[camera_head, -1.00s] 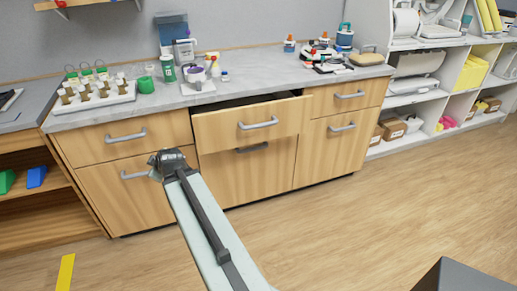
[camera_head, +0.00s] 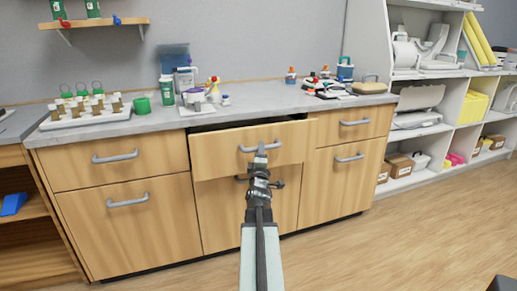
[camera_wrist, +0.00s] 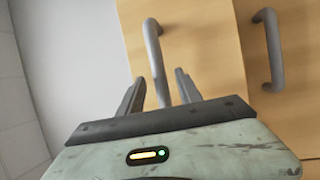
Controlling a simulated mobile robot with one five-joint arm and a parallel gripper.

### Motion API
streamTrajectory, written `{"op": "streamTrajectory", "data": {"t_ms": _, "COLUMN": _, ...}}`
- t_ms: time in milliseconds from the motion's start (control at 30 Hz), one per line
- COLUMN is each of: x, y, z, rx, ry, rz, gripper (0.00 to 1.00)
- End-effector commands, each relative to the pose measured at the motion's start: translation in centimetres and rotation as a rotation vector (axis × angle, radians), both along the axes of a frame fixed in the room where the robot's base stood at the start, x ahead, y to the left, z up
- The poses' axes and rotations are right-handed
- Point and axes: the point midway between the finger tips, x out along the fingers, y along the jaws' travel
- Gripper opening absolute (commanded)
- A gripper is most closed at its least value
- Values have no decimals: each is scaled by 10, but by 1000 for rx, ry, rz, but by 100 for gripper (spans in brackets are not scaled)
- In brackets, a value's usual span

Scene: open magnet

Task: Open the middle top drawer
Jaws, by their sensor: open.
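The middle top drawer (camera_head: 222,156) stands out from the cabinet, with a dark gap along its top edge. Its grey bar handle (camera_head: 275,146) is on its front. My gripper (camera_head: 261,160) is in front of this drawer, at the handle in the head view. In the wrist view my gripper (camera_wrist: 158,92) is open, its two fingers spread. A grey handle (camera_wrist: 155,60) reaches down between the fingers there. I cannot tell whether the fingers touch it. The lower middle handle is partly hidden behind my arm.
The counter (camera_head: 150,122) above holds a rack of vials (camera_head: 85,109), bottles and a green cup (camera_head: 142,105). Closed drawers flank the middle one, with handles (camera_head: 115,156) and (camera_head: 355,123). Open white shelves (camera_head: 425,125) stand at right. The wooden floor (camera_head: 400,240) at right is clear.

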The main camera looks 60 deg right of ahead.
Motion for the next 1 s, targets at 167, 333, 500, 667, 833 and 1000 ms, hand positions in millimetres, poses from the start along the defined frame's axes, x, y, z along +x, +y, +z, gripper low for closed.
{"op": "streamTrajectory", "data": {"t_ms": 167, "x": 5, "y": -22, "z": 5, "rx": 1, "ry": 1, "rz": 0, "gripper": 41}}
{"op": "streamTrajectory", "data": {"t_ms": 333, "x": 7, "y": -25, "z": 5, "rx": 2, "ry": 0, "rz": 2, "gripper": 41}}
{"op": "streamTrajectory", "data": {"t_ms": 500, "x": 9, "y": -22, "z": 5, "rx": 2, "ry": 0, "rz": 6, "gripper": 36}}
{"op": "streamTrajectory", "data": {"t_ms": 667, "x": 11, "y": -21, "z": 5, "rx": 1, "ry": 0, "rz": 8, "gripper": 0}}
{"op": "streamTrajectory", "data": {"t_ms": 833, "x": 12, "y": -20, "z": 5, "rx": 2, "ry": 0, "rz": 10, "gripper": 0}}
{"op": "streamTrajectory", "data": {"t_ms": 1000, "x": 13, "y": -20, "z": 5, "rx": 2, "ry": 0, "rz": 12, "gripper": 0}}
